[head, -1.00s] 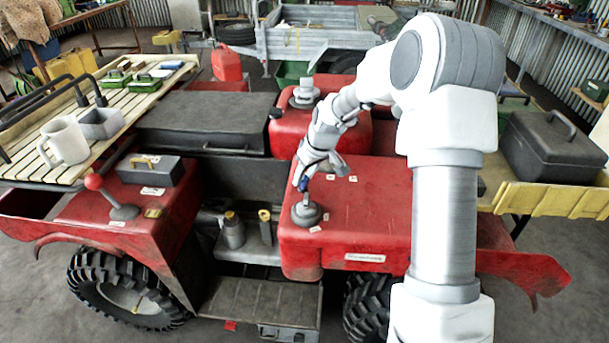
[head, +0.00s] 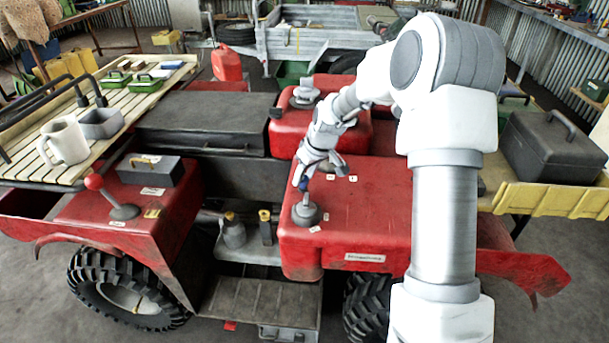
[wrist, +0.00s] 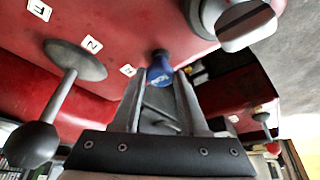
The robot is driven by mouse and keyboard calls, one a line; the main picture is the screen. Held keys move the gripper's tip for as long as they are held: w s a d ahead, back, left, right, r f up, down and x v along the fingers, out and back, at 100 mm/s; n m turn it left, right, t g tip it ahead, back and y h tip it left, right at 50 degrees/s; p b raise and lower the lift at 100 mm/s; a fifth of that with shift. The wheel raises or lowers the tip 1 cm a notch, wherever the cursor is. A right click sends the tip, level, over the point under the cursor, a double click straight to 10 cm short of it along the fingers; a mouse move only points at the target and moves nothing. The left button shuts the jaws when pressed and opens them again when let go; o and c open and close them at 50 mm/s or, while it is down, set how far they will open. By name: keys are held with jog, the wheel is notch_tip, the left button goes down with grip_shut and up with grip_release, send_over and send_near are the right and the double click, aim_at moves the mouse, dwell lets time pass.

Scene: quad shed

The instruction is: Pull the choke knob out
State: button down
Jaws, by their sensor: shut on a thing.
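A small blue knob (wrist: 159,68) with a pale mark stands out from the red bodywork in the wrist view. I take it to be the choke knob; its mark is too small to read. My gripper (wrist: 160,78) is shut on it, with one finger on each side. In the head view my gripper (head: 304,178) is low over the red bodywork (head: 375,215), near a round grey cap (head: 306,212). The fingers and knob are small there, so how far the knob stands out cannot be told.
In the wrist view, a lever with a dark ball (wrist: 33,144) stands left of my gripper, beside white letter labels. A grey cap (wrist: 247,25) is at upper right. In the head view, a red-knobbed lever (head: 94,182) and a black toolbox (head: 551,155) stand farther off.

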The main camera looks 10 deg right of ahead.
notch_tip(320, 180, up, 3)
jog(key=shift+f+p, duration=0.15)
jog(key=shift+p, duration=0.5)
jog(key=shift+c, duration=2.2)
grip_release()
jog(key=p+v, duration=0.1)
jog(key=v, duration=1.6)
jog(key=shift+p, duration=0.35)
jog(key=shift+s, duration=0.1)
